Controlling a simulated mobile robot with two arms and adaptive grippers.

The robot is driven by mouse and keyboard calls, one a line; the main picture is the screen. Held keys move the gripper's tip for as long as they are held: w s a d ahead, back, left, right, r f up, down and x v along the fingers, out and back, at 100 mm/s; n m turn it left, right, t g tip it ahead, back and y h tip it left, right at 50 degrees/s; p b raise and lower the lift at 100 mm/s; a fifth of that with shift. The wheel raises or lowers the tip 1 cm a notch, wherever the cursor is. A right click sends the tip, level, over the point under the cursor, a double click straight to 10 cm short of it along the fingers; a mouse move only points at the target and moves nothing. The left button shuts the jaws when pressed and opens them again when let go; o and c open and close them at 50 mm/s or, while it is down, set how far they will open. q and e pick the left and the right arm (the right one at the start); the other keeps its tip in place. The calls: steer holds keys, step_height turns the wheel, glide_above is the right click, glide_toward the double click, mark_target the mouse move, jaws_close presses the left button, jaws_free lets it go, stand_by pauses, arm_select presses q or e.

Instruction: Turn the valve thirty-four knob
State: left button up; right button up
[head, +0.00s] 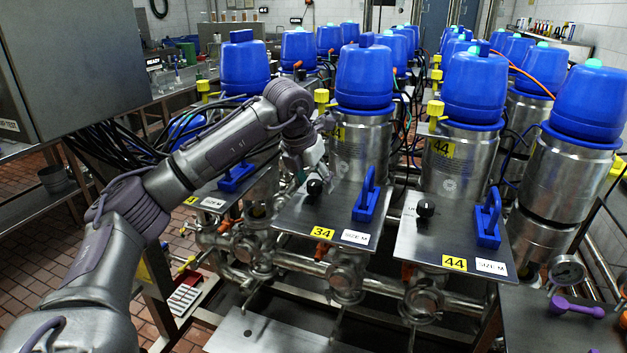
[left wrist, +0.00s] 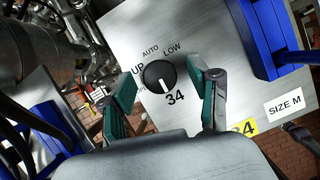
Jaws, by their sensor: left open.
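The valve thirty-four knob (head: 314,187) is a small black dial on the metal plate (head: 290,214) with the yellow 34 label (head: 322,232). In the left wrist view the knob (left wrist: 160,76) has a white pointer mark, with AUTO, LOW and UP printed around it and 34 below. My left gripper (left wrist: 165,92) is open, with one green-padded finger on each side of the knob in the picture. Neither finger visibly touches it. In the head view my left gripper (head: 310,165) is just above and behind the knob, partly hidden by the wrist. My right gripper is not in view.
A blue handle (head: 366,195) stands on the same plate, right of the knob. Steel cylinders with blue caps (head: 365,75) rise behind. Pipes run below.

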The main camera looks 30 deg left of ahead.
arm_select(q)
steer(key=v, duration=1.2)
